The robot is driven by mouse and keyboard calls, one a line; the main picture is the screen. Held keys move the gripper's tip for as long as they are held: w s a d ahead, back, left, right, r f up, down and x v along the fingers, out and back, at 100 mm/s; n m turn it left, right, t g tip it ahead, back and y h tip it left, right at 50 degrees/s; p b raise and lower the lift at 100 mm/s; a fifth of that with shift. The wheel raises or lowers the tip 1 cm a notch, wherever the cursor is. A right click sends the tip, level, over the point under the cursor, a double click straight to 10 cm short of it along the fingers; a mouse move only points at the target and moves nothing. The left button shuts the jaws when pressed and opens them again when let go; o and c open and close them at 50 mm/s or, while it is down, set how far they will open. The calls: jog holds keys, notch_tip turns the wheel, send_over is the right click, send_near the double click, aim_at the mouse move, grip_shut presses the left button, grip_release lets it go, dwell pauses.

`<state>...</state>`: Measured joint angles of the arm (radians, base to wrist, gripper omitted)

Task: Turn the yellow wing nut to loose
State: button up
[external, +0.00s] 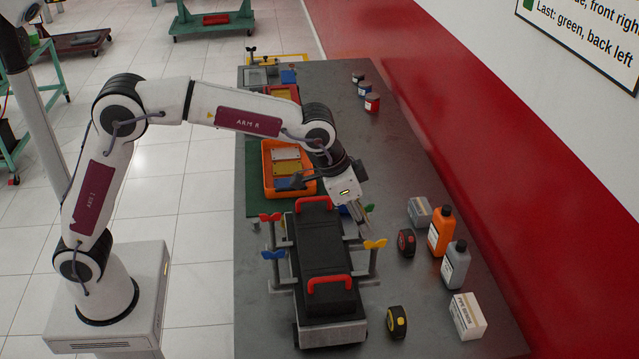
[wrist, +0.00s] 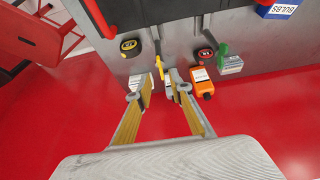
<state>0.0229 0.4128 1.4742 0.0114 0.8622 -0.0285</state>
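The yellow wing nut (external: 375,244) sits on top of an upright post at the right side of the black engine block (external: 322,258). It also shows in the wrist view (wrist: 159,68), just beyond the left fingertip. My gripper (external: 367,222) points down, just above and behind the yellow wing nut. In the wrist view, the two fingers (wrist: 166,82) are apart with nothing between them. I cannot tell whether a fingertip touches the nut. A red wing nut (external: 270,217) and a blue wing nut (external: 273,254) stand on the left side. A green wing nut (wrist: 223,49) shows in the wrist view.
Red handles (external: 328,281) rise from the engine top. Right of it on the bench (external: 420,325) are tape measures (external: 397,322), an orange bottle (external: 441,231), a grey bottle (external: 455,264) and a white box (external: 467,315). An orange tray (external: 268,183) lies behind the engine.

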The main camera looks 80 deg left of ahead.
jog(key=shift+x, duration=3)
grip_shut()
